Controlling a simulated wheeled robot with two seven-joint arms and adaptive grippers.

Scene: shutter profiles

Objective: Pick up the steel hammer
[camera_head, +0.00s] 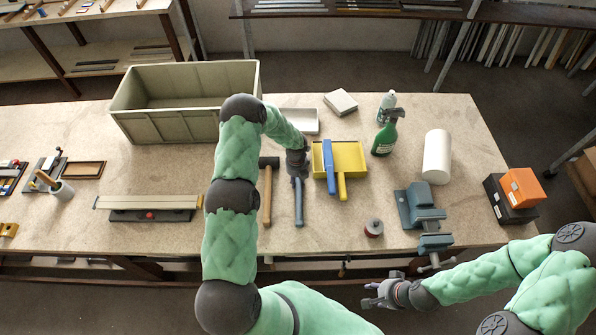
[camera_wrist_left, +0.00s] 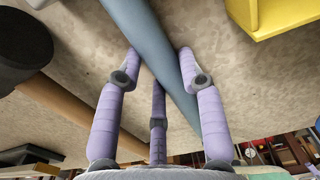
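The steel hammer (camera_head: 299,205) lies on the workbench with its blue-grey handle toward the front edge. Its head is hidden under my left gripper in the head view. My left gripper (camera_head: 297,168) is over the hammer's upper part. In the left wrist view, the purple fingers of my left gripper (camera_wrist_left: 158,65) are spread, and the blue-grey handle (camera_wrist_left: 152,45) runs slantwise between them. I see no grip on it. My right gripper (camera_head: 382,293) is in front of the bench, apart from the hammer, with its fingers spread and empty.
A wooden-handled mallet (camera_head: 267,195) lies close left of the hammer. A yellow dustpan (camera_head: 349,158) with a blue brush (camera_head: 329,165) lies close right. A grey-green crate (camera_head: 165,125), green spray bottle (camera_head: 385,137), white roll (camera_head: 437,155) and blue vise (camera_head: 424,212) stand farther off.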

